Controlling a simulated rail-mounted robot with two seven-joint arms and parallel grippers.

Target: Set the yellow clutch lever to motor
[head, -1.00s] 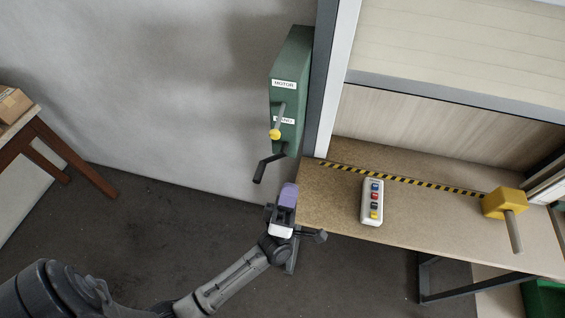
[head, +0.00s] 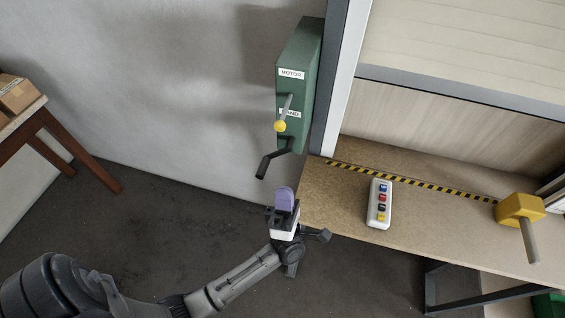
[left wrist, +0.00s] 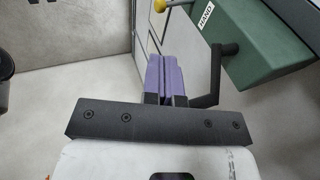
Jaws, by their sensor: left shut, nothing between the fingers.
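The clutch lever is a grey rod with a yellow knob (head: 280,126) on the front of a green box (head: 299,90) fixed by the wall. Its knob hangs down by the lower HAND label (head: 290,114); the MOTOR label (head: 291,74) is above. In the left wrist view the yellow knob (left wrist: 160,6) is at the top edge, beside the HAND label (left wrist: 207,19). My left gripper (head: 285,192), with purple fingers, is shut and empty, below the box and apart from the lever. Its fingers (left wrist: 163,76) show closed together in the left wrist view. My right gripper is not in view.
A black crank handle (head: 270,161) sticks out under the green box, near my left gripper. A bench (head: 335,195) to the right carries a button box (head: 379,203) and a yellow block with a grey rod (head: 521,211). A table with a carton (head: 17,95) stands left.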

